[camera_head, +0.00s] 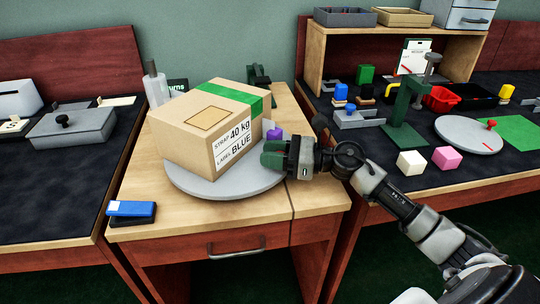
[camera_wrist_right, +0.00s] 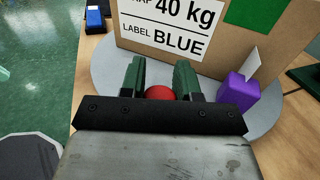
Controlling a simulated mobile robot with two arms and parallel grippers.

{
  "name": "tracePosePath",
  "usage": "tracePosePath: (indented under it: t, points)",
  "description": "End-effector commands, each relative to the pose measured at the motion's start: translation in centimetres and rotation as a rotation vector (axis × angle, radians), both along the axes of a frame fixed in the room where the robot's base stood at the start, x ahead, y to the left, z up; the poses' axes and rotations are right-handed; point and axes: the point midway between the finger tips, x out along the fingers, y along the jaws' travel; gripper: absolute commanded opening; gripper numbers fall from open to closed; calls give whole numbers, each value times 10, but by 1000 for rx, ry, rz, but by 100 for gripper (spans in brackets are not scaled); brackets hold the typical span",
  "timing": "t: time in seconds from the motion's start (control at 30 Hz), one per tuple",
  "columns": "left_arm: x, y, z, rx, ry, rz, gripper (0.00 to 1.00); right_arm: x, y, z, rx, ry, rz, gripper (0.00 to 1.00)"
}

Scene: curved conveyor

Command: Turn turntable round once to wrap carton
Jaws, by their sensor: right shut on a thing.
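The cardboard carton (camera_head: 190,140) sits on the grey round turntable (camera_head: 222,188). It has a green band over its top, and its near label reads "STRAP 40 kg" and "LABEL BLUE". My right gripper (camera_head: 273,154) is at the turntable's right edge, beside the carton. In the right wrist view its green fingers (camera_wrist_right: 159,84) are shut on a red knob (camera_wrist_right: 159,93) at the turntable's edge. The knob is hidden in the head view. A purple block (camera_wrist_right: 238,92) with a white flap stands right of the fingers, close to the carton. My left gripper is not in view.
A blue-and-white block (camera_head: 131,210) lies at the front left of the wooden table. A bottle-like grey item (camera_head: 156,85) and a dark green device (camera_head: 258,76) stand behind the carton. The right bench holds a green stand (camera_head: 404,115), cubes and a grey disc (camera_head: 468,134).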

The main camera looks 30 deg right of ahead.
Motion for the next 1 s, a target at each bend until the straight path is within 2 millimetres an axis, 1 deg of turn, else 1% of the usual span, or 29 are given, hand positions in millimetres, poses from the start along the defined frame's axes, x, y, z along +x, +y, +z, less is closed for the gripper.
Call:
tracePosePath:
  t: [0.27, 0.3, 0.43, 0.77, 0.87, 1.0]
  points:
    - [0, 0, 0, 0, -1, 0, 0, 0, -1, 1, 0, 0, -2, 0]
    - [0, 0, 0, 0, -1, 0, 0, 0, -1, 1, 0, 0, -2, 33]
    - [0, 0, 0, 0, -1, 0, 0, 0, -1, 0, 0, 0, -2, 53]
    - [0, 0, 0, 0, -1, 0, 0, -2, -3, 0, 0, 1, -1, 54]
    - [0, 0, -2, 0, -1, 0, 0, -8, -10, -2, 1, 4, -2, 54]
    - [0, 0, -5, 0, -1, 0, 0, -24, -30, -3, -1, 6, -3, 54]
